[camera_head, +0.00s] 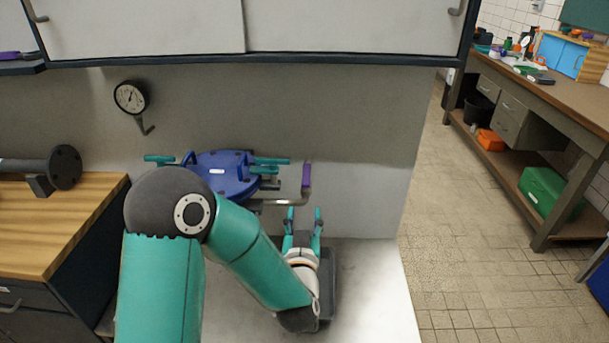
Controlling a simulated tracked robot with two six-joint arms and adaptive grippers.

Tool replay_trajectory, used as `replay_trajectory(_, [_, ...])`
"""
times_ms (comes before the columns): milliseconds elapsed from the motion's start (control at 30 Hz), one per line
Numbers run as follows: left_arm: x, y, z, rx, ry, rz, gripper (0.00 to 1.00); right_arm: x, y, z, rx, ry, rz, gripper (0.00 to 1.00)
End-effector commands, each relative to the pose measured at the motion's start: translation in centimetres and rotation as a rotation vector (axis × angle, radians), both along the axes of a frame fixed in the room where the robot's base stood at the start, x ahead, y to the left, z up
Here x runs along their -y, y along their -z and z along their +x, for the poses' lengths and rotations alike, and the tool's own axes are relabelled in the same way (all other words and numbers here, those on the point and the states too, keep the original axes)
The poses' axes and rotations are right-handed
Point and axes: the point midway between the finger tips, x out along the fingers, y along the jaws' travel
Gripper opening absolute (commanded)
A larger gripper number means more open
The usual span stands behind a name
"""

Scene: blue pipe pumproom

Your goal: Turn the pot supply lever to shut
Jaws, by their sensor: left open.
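A pot with a round blue lid (222,172) and teal clamp handles stands by the grey wall, partly hidden behind my left arm. At its right a grey metal bar or pipe (286,203) ends at an upright purple grip (306,177). This looks like the pot supply lever, though its valve body is hard to make out. My left gripper (304,217) is open, with its two teal fingers pointing up, apart from each other. In the picture it is just below the purple grip, with a visible gap to it. My right gripper is not in view.
A pressure gauge (131,97) hangs on the wall at the left. A wooden-topped bench (75,215) with a dark flanged pipe stands at the left. White cabinets (350,25) overhang the pot. Tiled floor (465,230) is clear at the right, before a long workbench (550,90).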

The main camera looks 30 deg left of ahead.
Motion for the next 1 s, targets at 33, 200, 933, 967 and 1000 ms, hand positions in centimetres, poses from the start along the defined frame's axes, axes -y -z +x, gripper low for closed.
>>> replay_trajectory(33, [-0.3, -0.4, 0.2, 0.008, -0.009, 0.006, 0.48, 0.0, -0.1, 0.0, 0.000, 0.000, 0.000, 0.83])
replay_trajectory(200, [-1.4, -0.5, 1.9, 0.008, -0.011, 0.006, 0.48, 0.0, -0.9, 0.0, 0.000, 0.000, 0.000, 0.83])
replay_trajectory(933, [-8.4, -0.3, 13.3, 0.007, -0.007, 0.004, 0.48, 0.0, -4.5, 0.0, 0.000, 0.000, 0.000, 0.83])
replay_trajectory(967, [-8.5, -0.3, 13.5, 0.006, -0.007, 0.004, 0.48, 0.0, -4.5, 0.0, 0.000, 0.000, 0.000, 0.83])
replay_trajectory(1000, [-8.6, -0.3, 13.7, 0.006, -0.006, 0.004, 0.48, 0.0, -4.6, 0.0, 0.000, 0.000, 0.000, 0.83])
